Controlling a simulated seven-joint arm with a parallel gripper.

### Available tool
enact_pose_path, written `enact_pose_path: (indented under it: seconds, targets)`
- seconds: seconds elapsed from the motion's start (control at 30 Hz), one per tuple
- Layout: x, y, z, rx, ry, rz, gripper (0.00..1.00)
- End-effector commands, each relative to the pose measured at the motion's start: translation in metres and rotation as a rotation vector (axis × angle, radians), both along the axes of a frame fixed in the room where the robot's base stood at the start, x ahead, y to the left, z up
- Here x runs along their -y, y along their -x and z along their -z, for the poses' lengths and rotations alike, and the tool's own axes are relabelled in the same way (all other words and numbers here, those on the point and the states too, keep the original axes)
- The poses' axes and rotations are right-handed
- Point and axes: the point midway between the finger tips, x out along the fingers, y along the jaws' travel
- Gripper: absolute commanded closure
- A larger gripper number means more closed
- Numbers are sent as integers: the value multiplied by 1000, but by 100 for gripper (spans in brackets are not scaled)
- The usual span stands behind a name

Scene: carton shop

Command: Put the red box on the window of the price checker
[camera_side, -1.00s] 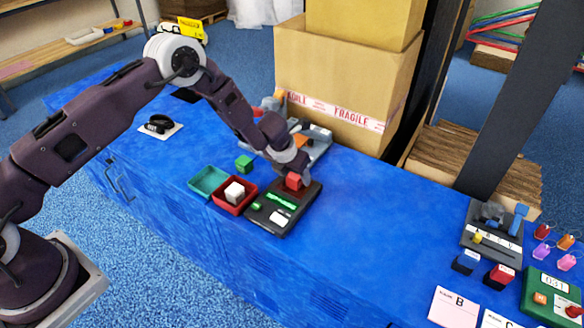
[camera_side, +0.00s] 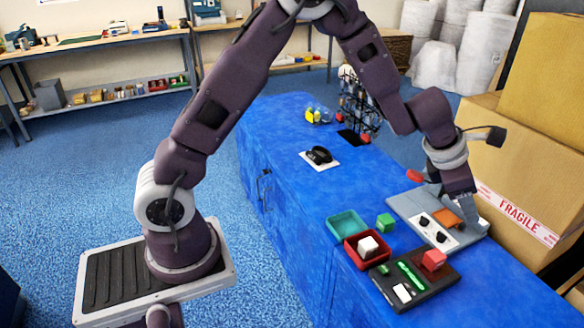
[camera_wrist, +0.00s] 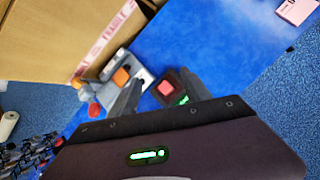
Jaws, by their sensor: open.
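The red box (camera_side: 433,259) rests on the far end of the dark price checker (camera_side: 437,283), beside its lit green strip (camera_side: 411,274). The window under the box is mostly hidden, so I cannot tell how exactly the box sits on it. My gripper (camera_side: 470,218) is open and empty, raised above the grey device behind the checker and apart from the box. In the wrist view the red box (camera_wrist: 166,88) shows on the checker between my two fingers, beyond their tips.
A red tray (camera_side: 352,252) holding a white cube, a teal tray (camera_side: 334,228) and a green cube (camera_side: 385,222) stand left of the checker. The grey device (camera_side: 408,203) carries an orange piece. Cardboard cartons (camera_side: 525,150) stand close on the right.

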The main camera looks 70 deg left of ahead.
Motion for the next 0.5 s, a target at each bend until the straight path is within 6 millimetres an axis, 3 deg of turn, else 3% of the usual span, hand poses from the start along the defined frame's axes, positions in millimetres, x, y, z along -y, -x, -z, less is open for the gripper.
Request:
enact_pose_path:
  seconds: [0.03,0.1,0.17,0.2,0.3,0.4,0.5]
  targets:
    - [7,16,-50,98,-75,203,44]
    - [17,56,-106,221,-233,540,44]
    - [20,104,-142,315,-404,832,44]
    - [17,140,-158,362,-534,1024,44]
    - [-5,235,-169,406,-868,1476,44]
    - [-40,310,-156,347,-1134,1824,44]
    - [-69,355,-140,256,-1287,2045,44]
